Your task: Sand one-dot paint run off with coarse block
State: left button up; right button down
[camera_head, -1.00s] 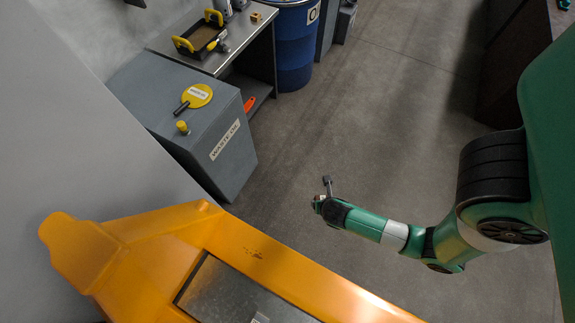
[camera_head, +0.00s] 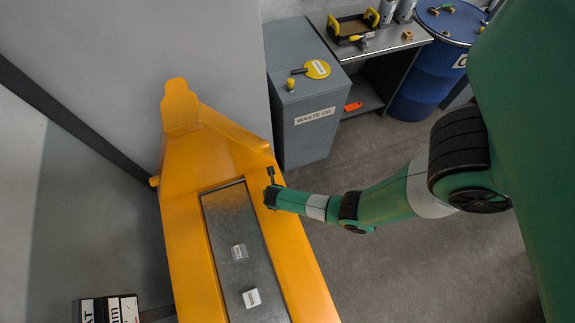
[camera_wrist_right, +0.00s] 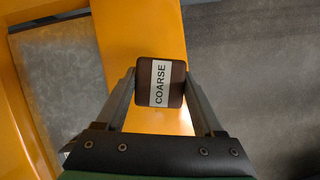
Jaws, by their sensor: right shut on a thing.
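My right gripper (camera_wrist_right: 161,88) is shut on the coarse block (camera_wrist_right: 174,90), a brown block with a white label reading COARSE. In the head view this gripper (camera_head: 271,182) is at the right edge of the orange fork frame (camera_head: 182,135), near its far end; the block is too small to make out clearly there. In the wrist view the frame's orange surface (camera_wrist_right: 115,40) lies beyond the block; I cannot tell whether they touch. I cannot make out the one-dot paint run. My left gripper is not in view.
A grey metal plate (camera_head: 222,216) in the frame bears two small white-labelled pieces (camera_head: 239,252) (camera_head: 251,298). A grey waste oil cabinet (camera_head: 300,140), a bench with a yellow-handled tray (camera_head: 352,28) and a blue drum (camera_head: 425,85) stand behind. Labelled boxes (camera_head: 108,310) are lower left.

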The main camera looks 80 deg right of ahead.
jog(key=w+r, duration=0.1)
jog(key=w+d+r, duration=0.1)
jog(key=shift+w, duration=0.4)
jog(key=shift+w+d+r, duration=0.15)
jog(key=shift+d+r, duration=0.1)
jog(key=shift+f, duration=0.15)
